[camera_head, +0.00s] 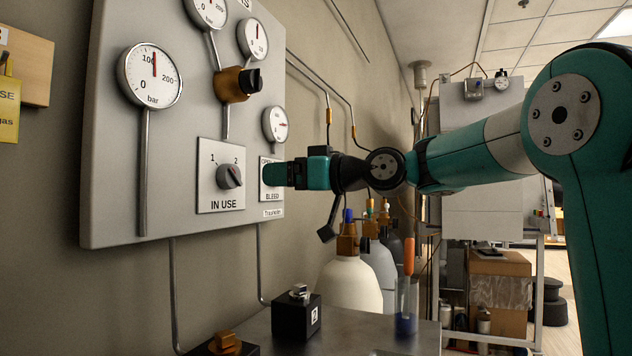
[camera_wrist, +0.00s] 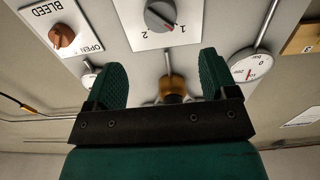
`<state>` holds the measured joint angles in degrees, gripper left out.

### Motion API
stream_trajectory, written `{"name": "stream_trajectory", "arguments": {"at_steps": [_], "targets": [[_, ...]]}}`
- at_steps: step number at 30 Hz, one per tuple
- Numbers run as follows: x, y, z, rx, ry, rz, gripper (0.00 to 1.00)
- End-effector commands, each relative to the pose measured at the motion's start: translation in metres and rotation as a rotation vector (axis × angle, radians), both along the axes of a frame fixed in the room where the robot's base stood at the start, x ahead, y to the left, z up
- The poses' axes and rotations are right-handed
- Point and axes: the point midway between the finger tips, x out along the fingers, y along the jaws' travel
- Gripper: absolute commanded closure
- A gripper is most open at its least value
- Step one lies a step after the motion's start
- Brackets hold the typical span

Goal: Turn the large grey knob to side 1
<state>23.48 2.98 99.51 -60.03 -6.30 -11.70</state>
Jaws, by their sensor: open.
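The large grey knob (camera_head: 230,176) sits on a white plate marked 1, 2 and IN USE on the grey panel (camera_head: 110,215). The knob also shows at the top of the wrist view (camera_wrist: 160,14), beyond and apart from my fingers. My gripper (camera_head: 268,174) is to the right of the knob in the head view, in front of the BLEED plate. In the wrist view its two green fingers (camera_wrist: 161,62) are spread wide with nothing between them.
An orange-brown BLEED knob (camera_wrist: 61,35) is beside the grey knob's plate. A brass regulator with a black knob (camera_head: 238,84) sticks out above. Several gauges (camera_head: 150,76) surround them. Below are a black box (camera_head: 296,318) on a bench and gas cylinders (camera_head: 349,285).

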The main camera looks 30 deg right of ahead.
Motion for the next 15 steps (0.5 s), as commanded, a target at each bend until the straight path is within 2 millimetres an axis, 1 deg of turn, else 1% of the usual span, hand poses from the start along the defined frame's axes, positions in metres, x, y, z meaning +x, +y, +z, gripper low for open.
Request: {"name": "stream_trajectory", "arguments": {"at_steps": [1,6,10,15], "targets": [[-0.010,-0.009,-0.001,0.000,-0.001,-0.007,0.21],[-0.035,-0.027,-0.001,0.000,0.000,-0.005,0.21],[-0.046,-0.034,0.000,0.001,-0.001,-0.002,0.21],[-0.050,-0.036,0.000,0.000,0.000,0.000,0.21]]}}
